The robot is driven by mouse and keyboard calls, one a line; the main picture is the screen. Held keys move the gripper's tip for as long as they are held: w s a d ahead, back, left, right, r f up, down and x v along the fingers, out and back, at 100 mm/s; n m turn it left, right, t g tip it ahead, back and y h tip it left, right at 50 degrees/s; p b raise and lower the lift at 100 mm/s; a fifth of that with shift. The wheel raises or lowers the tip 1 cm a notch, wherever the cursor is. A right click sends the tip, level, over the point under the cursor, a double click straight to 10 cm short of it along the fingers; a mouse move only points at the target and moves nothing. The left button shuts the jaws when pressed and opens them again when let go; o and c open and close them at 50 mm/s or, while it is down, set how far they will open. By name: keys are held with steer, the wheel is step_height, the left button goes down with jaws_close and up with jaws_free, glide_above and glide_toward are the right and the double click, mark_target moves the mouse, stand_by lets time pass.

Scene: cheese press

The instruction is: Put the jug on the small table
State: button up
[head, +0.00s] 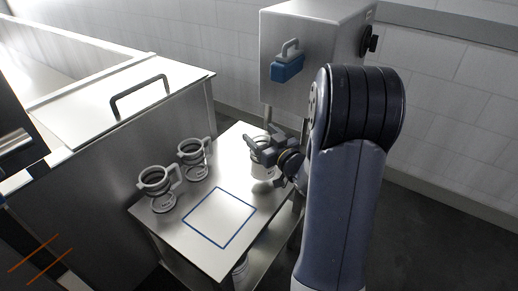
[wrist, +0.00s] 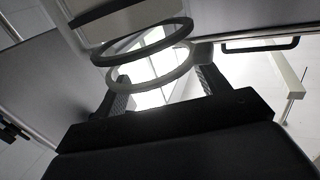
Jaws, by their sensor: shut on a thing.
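My gripper (head: 268,148) is shut on a pale, round vessel, which I take to be the jug (head: 262,171). The jug is at the back right part of the small table (head: 181,236), and I cannot tell whether its base touches the top. In the wrist view the fingers (wrist: 160,95) stand on either side of grey rings (wrist: 150,72), which look like the jug's rim. The arm and gripper hide part of the jug in the head view. A blue square outline (head: 220,217) is marked on the table top and is empty.
Two similar grey ring-shaped vessels with handles stand on the table's left side, one in front (head: 163,203) and one behind (head: 196,172). A steel vat with a lid handle (head: 140,97) is to the left. A steel cabinet with a blue-based handle (head: 288,68) stands behind.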

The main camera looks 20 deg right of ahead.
steer(key=shift+f+b, duration=0.3)
steer(key=shift+f, duration=1.45)
steer(key=shift+f+b, duration=0.25)
steer(key=shift+b, duration=0.05)
steer(key=o, duration=1.9)
steer(key=shift+o, duration=0.2)
steer(key=shift+r, duration=0.2)
steer(key=s+d, duration=0.2)
steer(key=s, duration=1)
steer(key=shift+d, duration=0.2)
steer(key=shift+o, duration=0.3)
